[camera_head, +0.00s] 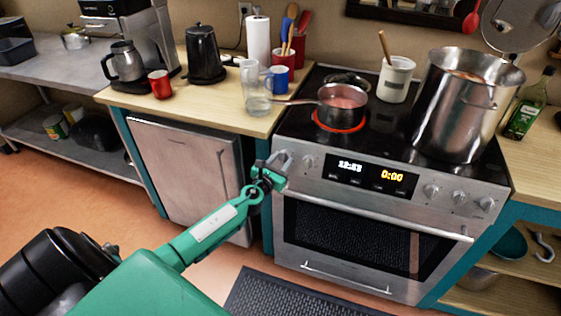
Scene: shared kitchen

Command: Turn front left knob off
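The stove (397,216) stands at the right with its knobs along the front panel. One knob (309,162) shows left of the clock display. The front left burner (338,127) glows red under a small saucepan (341,102) of pinkish liquid. Several more knobs (431,191) are on the panel's right side. My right gripper is not in view.
A large steel pot (455,105) and a white utensil crock (395,79) stand on the cooktop. A glass pitcher (257,92) stands on the counter by the saucepan handle. The oven handle (378,215) juts out below the panel.

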